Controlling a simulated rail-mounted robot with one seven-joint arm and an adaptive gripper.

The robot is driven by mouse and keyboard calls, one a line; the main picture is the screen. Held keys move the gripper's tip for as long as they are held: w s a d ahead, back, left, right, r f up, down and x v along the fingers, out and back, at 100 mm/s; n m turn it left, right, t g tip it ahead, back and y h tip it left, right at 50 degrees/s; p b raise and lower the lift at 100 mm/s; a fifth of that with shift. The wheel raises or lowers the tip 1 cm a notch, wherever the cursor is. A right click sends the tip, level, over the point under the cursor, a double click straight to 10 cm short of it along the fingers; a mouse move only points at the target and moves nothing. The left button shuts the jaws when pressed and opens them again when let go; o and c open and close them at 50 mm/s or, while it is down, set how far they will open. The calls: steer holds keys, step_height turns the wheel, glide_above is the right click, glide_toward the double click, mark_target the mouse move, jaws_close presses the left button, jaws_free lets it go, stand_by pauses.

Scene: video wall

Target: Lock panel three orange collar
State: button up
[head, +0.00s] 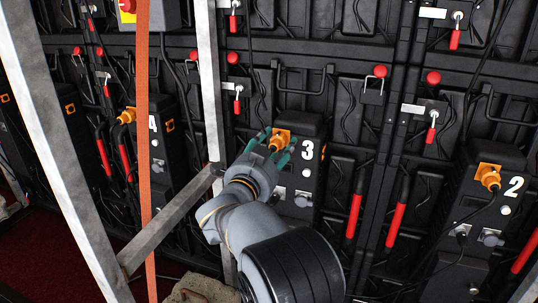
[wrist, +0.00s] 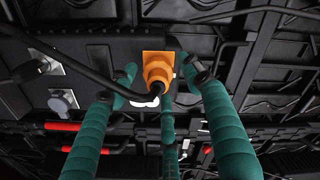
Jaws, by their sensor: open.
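The orange collar of panel three (head: 281,139) sits on the dark box marked 3 (head: 308,150) in the head view. In the wrist view the orange collar (wrist: 157,70) stands out from a square orange plate, with a black cable running from it. My gripper (head: 271,140) reaches up to it, with green fingers around the collar. In the wrist view my gripper (wrist: 155,80) is open, with fingers to the left and right of the collar and a gap to it. Whether any finger touches the collar cannot be told.
Panel two (head: 493,190) with its own orange collar is at the right, and panel four (head: 153,124) is at the left. A metal post (head: 211,90) and diagonal brace (head: 165,220) stand left of my arm, beside an orange strap (head: 142,150). Red handles (head: 355,215) hang nearby.

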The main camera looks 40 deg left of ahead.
steer(key=v, duration=1)
steer(key=shift+s+d, duration=0.15)
steer(key=shift+s, duration=0.2)
steer(key=x, duration=1.2)
steer(key=shift+s, duration=0.15)
